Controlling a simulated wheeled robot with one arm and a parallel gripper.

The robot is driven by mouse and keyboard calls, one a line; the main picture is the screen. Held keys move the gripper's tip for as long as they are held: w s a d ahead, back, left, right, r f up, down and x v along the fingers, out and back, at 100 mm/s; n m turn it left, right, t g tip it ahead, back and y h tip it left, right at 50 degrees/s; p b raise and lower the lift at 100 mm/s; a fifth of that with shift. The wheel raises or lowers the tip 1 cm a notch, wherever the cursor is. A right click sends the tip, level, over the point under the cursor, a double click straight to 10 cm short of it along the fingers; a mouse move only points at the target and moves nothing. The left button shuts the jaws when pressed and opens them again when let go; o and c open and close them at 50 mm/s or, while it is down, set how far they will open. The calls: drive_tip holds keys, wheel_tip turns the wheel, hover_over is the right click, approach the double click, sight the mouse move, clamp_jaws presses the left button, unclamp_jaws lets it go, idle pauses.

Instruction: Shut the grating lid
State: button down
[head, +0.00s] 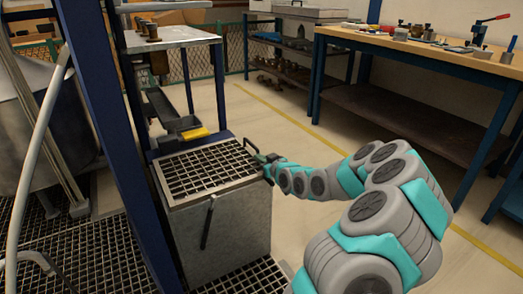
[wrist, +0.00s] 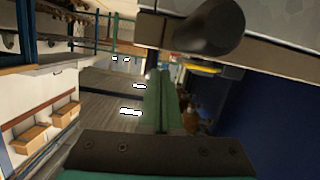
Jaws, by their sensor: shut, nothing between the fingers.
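The grating lid (head: 205,168) is a dark grid in a light frame. It lies flat, or nearly so, over the top of a grey metal box (head: 235,235) in the head view. A dark rod-like handle (head: 208,222) hangs down the box's front. My gripper (head: 256,153) is at the lid's right rear edge, with its fingers shut and empty; I cannot tell whether it touches the lid. In the wrist view my shut green fingers (wrist: 160,100) point ahead, and a dark rounded cylinder (wrist: 210,27) is close above them.
A blue post (head: 105,130) stands close at the box's left. Behind the box is a stand with a metal top (head: 175,38) and a yellow part (head: 195,134). A wooden workbench (head: 420,50) stands at the back right. The floor (head: 290,110) between is clear.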

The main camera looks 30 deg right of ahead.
wheel_tip(320, 180, down, 2)
drive_tip(key=shift+d+f+b, duration=0.15)
drive_tip(key=shift+f+b, duration=0.1)
drive_tip(key=shift+b, duration=0.05)
drive_tip(key=shift+f, duration=0.15)
